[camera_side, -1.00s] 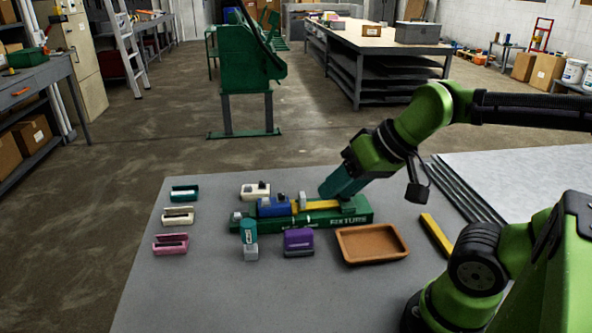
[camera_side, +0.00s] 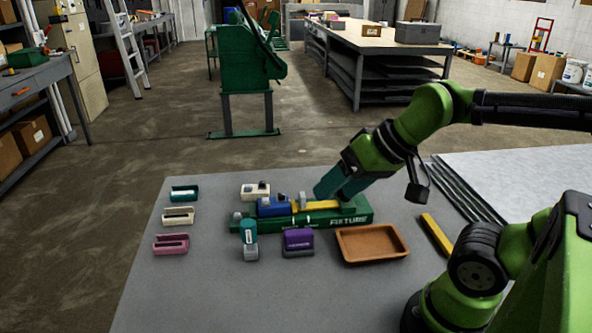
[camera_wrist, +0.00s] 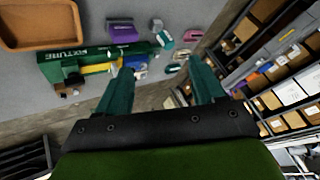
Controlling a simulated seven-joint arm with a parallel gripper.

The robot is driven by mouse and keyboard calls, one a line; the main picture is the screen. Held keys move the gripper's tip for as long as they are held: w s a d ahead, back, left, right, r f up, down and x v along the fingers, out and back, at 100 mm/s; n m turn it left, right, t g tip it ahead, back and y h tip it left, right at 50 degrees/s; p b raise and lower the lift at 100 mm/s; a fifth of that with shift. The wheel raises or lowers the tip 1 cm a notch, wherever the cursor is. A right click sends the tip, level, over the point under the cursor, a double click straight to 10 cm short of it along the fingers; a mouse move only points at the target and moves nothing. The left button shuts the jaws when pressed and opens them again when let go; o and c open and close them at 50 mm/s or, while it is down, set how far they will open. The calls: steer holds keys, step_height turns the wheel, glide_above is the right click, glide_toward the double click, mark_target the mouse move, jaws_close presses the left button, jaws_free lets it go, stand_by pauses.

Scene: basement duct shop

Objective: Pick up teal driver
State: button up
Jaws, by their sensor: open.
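In the wrist view the teal driver (camera_wrist: 165,39) is a small teal and pale shape beyond my fingertips. My gripper (camera_side: 332,191) is open and empty, above the right part of the fixture, to the right of the driver and apart from it. In the wrist view its two teal fingers (camera_wrist: 160,66) are spread wide with nothing between them.
A purple block (camera_side: 298,240) stands right of the driver, then a brown tray (camera_side: 373,259). Blue (camera_side: 273,206) and yellow (camera_side: 318,205) pieces sit on the fixture. Teal (camera_side: 185,194), cream (camera_side: 178,217) and pink (camera_side: 171,244) holders line the left. Table in front is clear.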

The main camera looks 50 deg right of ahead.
steer(key=n+g+h, duration=0.2)
steer(key=n+g, duration=0.1)
steer(key=g, duration=0.4)
glide_above(250, 234)
steer(key=d, duration=0.1)
step_height(250, 234, down, 5)
steer(key=w+r+n, duration=0.1)
steer(key=w, duration=0.1)
steer(key=f, duration=1.6)
steer(key=shift+s+f, duration=0.15)
steer(key=shift+s, duration=0.2)
steer(key=c, duration=1.2)
